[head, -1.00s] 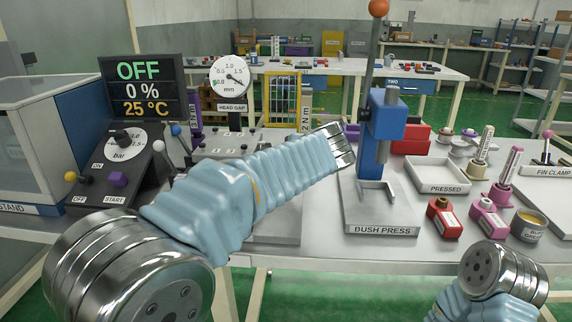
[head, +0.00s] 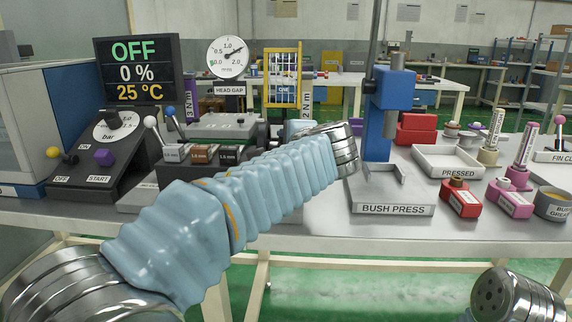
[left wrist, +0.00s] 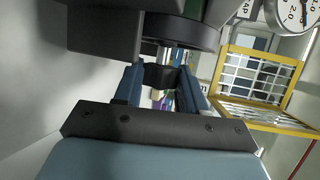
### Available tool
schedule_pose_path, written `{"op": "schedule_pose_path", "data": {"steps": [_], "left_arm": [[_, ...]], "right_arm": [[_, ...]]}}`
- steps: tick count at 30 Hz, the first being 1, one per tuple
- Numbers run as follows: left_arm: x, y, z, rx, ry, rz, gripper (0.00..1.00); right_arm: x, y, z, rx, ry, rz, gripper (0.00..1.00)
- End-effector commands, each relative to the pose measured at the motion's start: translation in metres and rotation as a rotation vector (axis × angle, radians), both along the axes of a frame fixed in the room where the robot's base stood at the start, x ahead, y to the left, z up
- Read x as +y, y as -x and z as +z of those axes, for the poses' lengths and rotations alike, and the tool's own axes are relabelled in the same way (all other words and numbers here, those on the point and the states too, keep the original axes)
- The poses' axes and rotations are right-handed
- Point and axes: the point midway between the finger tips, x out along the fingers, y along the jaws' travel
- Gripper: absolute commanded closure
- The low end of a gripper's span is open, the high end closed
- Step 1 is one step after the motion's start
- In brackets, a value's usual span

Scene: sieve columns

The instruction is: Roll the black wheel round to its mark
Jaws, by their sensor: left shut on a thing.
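In the left wrist view a black wheel (left wrist: 175,32) shows at the top as a thick dark disc seen from its edge. My left gripper (left wrist: 161,78) is just below it, its two blue fingers shut on a small black piece (left wrist: 160,77). This piece looks like a grip of the wheel; how they join is too dark to tell. In the head view my left arm hides the wheel and the gripper. The wheel's mark cannot be made out. The head gap dial (head: 229,57) stands behind, its needle pointing to the upper right. My right gripper is out of view.
The blue bush press (head: 388,100) stands just right of my left wrist. The yellow wire guard (head: 283,75) is behind. A control panel (head: 110,150) with levers is at the left. The pressed tray (head: 448,163) and small blocks lie at the right.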

Motion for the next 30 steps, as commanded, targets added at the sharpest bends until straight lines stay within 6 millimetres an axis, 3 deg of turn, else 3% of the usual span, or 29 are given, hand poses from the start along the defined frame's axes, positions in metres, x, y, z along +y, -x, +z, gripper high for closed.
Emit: {"op": "schedule_pose_path", "data": {"steps": [11, 12, 16, 26, 30], "left_arm": [[-0.001, 0.0, -0.001, -0.01, 0.0, 0.0, 0.9], [-0.001, 0.0, -0.001, -0.01, 0.0, 0.0, 0.55], [0.0, 0.0, -0.001, -0.01, 0.0, 0.0, 0.35], [-0.001, 0.003, 0.0, -0.011, 0.0, -0.001, 0.34], [-0.009, 0.018, 0.005, -0.011, 0.002, -0.004, 0.34]], "right_arm": [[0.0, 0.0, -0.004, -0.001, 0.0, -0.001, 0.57], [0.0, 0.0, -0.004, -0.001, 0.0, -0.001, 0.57], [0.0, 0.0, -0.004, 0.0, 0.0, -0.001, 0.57], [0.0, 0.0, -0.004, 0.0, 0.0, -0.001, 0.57], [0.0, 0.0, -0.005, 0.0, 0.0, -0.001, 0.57]]}}
